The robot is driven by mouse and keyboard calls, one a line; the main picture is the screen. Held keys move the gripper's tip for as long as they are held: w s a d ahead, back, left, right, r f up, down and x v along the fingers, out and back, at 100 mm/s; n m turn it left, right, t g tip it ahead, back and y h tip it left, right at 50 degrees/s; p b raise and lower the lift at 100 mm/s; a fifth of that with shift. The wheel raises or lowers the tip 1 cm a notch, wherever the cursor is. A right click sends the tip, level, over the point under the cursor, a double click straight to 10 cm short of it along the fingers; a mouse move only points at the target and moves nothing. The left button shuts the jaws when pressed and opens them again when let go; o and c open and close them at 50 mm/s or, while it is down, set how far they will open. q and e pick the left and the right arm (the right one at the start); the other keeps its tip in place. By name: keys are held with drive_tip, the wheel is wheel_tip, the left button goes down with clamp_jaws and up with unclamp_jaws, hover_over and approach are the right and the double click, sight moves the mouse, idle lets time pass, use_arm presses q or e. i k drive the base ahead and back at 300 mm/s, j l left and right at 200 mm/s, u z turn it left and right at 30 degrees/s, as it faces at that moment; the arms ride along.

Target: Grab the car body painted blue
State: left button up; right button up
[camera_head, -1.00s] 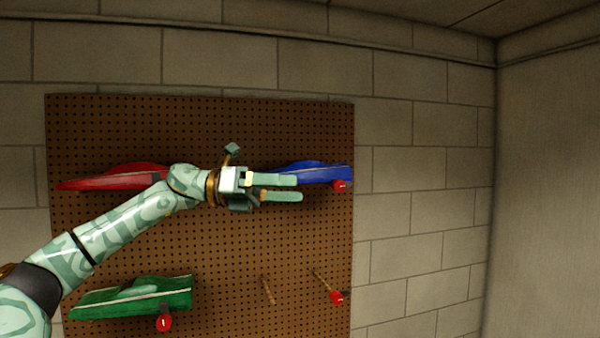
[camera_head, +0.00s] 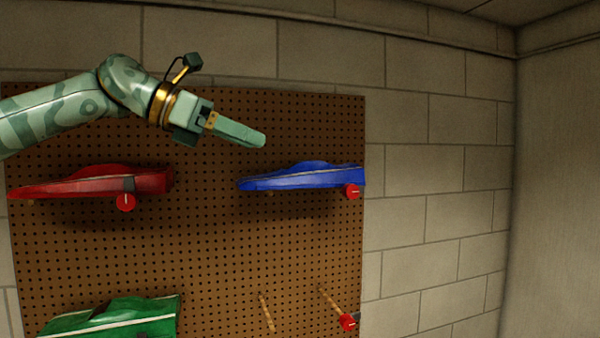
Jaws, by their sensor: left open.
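The blue car body (camera_head: 300,179) hangs on the right side of the brown pegboard, its long nose pointing left. A red round piece (camera_head: 352,191) shows at its lower right end. My left gripper (camera_head: 252,138) is above and left of the blue body, apart from it. It is open and empty, with its fingers pointing right and slightly down; they overlap in this view. My right gripper does not show.
A red car body (camera_head: 85,184) hangs at left and a green one (camera_head: 115,318) at lower left. Two bare pegs (camera_head: 267,312) stick out at lower right, one with a red end piece (camera_head: 348,321). The pegboard's middle (camera_head: 215,250) is clear.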

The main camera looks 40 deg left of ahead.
sight(309, 174)
drive_tip(key=i+j, duration=0.2)
drive_tip(key=j, duration=0.2)
drive_tip(key=i+j, duration=0.2)
drive_tip(key=j, duration=0.2)
drive_tip(key=i+j, duration=0.2)
drive_tip(key=j, duration=0.25)
